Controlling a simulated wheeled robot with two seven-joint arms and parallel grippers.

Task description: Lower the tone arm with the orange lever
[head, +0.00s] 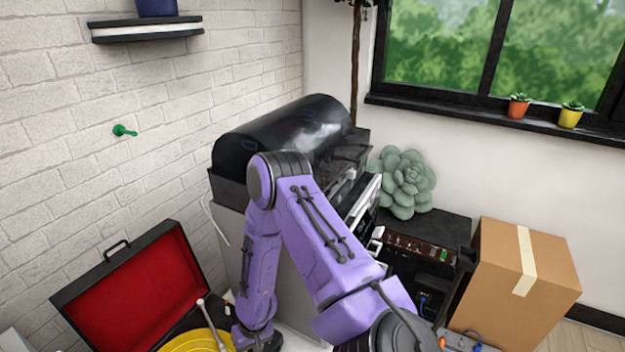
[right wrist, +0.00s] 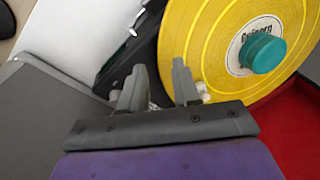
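The record player (head: 140,282) stands open at the lower left of the head view, its black lid lined in red. A yellow record (head: 188,343) lies on it, and a pale tone arm (head: 210,322) reaches over the record. In the right wrist view the yellow record (right wrist: 205,40) has a teal centre knob (right wrist: 262,52). My right gripper (right wrist: 159,70) is open beside the record's edge, its two fingers apart. My left gripper is not in view.
Behind my right arm stands a machine with a dark, rounded cover (head: 290,128). A cardboard box (head: 520,275) is at the right, near a green succulent (head: 403,182). A green wall hook (head: 124,131) and a black shelf (head: 147,30) are on the brick wall.

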